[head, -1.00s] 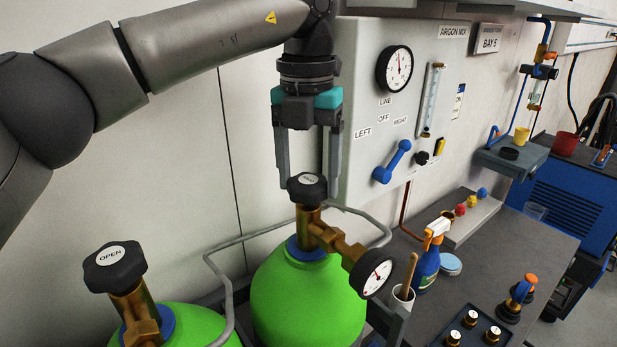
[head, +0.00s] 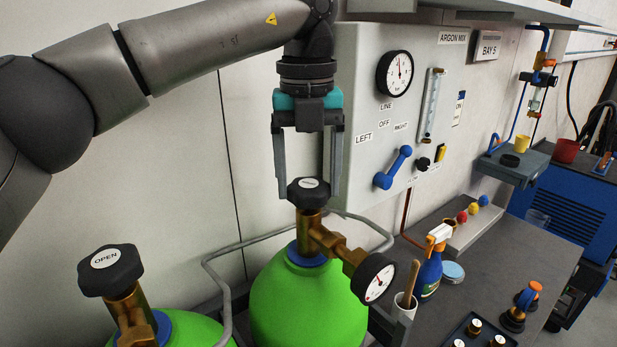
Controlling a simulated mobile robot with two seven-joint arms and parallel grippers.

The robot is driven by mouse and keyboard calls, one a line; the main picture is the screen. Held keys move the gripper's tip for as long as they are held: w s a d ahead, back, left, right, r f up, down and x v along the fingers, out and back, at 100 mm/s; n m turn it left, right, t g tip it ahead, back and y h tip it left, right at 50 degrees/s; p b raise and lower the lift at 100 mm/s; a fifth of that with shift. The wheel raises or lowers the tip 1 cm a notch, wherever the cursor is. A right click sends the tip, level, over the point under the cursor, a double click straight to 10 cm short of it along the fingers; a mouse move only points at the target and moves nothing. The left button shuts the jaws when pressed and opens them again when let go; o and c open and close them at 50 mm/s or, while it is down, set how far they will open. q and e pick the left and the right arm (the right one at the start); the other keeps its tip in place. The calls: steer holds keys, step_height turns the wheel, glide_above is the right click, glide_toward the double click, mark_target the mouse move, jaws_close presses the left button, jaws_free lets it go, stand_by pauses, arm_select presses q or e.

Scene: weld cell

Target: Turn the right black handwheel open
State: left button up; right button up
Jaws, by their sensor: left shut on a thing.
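The right black handwheel (head: 308,191) sits on the brass valve (head: 310,222) of the right green cylinder (head: 308,300). My left gripper (head: 308,188) comes down from above and is shut on this handwheel, one finger at each side. The handwheel's top label is too small to read. The left black handwheel (head: 110,270), labelled OPEN, stands on the left green cylinder (head: 185,332) at the lower left. A pressure gauge (head: 375,279) is fixed to the right valve. My right gripper is not in view.
A grey rail (head: 225,300) runs around the cylinders. The argon panel (head: 360,110) with a blue lever (head: 393,168) is close behind and to the right. A workbench (head: 490,255) at the right carries a spray bottle (head: 430,270) and a small tray.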

mark_target(307, 183)
arm_select(q)
steer(key=o, duration=1.3)
steer(key=shift+r, duration=0.1)
steer(key=shift+a+r+p, duration=0.15)
steer(key=shift+r+p, duration=1.7)
steer(key=shift+r, duration=5.75)
steer(key=shift+f, duration=0.1)
